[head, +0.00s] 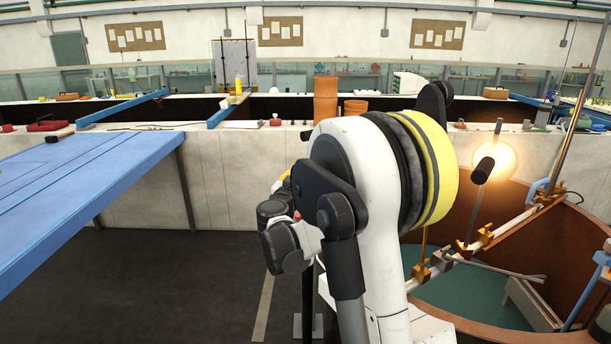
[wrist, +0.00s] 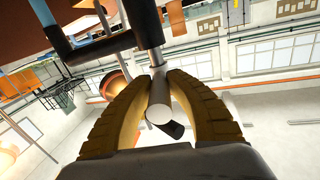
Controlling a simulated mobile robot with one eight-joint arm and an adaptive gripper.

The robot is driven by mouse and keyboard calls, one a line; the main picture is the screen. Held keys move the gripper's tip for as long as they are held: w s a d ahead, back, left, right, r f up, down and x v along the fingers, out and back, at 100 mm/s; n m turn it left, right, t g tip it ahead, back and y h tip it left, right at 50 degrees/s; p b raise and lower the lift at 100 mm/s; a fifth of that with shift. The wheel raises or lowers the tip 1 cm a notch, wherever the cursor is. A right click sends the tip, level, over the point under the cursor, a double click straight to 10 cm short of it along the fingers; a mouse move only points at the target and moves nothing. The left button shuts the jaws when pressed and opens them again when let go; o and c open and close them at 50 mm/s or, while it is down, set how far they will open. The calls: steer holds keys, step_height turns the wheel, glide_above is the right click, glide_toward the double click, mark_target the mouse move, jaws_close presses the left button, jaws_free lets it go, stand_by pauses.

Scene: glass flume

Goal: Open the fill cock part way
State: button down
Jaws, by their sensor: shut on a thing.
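In the wrist view my gripper (wrist: 160,88) has its two yellow ribbed fingers closed around a short pale grey bar, which looks like the handle of the fill cock (wrist: 160,108). The round end of the bar points toward the camera. The bar meets a dark upright stem (wrist: 143,22) with a bright metal collar just beyond the fingertips. How far the cock is turned cannot be told. In the head view my arm hides the cock and nearly all of my gripper; only a small yellow patch shows beside the wrist.
A blue table (head: 85,185) stands at the left. A round brown tank (head: 585,235) with green water is at the right, with rods and brass clamps across it. A pale wall (head: 235,180) runs behind my arm. Dark floor at the lower left is clear.

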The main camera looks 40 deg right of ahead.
steer(key=shift+w+a+m+g+h, duration=0.2)
steer(key=shift+w+m+g+h, duration=0.4)
steer(key=shift+m+g, duration=0.75)
steer(key=shift+w+a+m+g+h, duration=0.35)
steer(key=shift+m+g+h, duration=0.45)
steer(key=shift+g, duration=1.05)
steer(key=shift+w+a+m+g+h, duration=0.1)
steer(key=shift+w+m+g+h, duration=0.5)
steer(key=shift+m+g, duration=0.75)
steer(key=shift+g, duration=0.35)
steer(key=c, duration=1.2)
jaws_free()
steer(key=shift+d, duration=0.1)
steer(key=shift+c, duration=0.2)
steer(key=s+a, duration=0.1)
steer(key=a, duration=1.1)
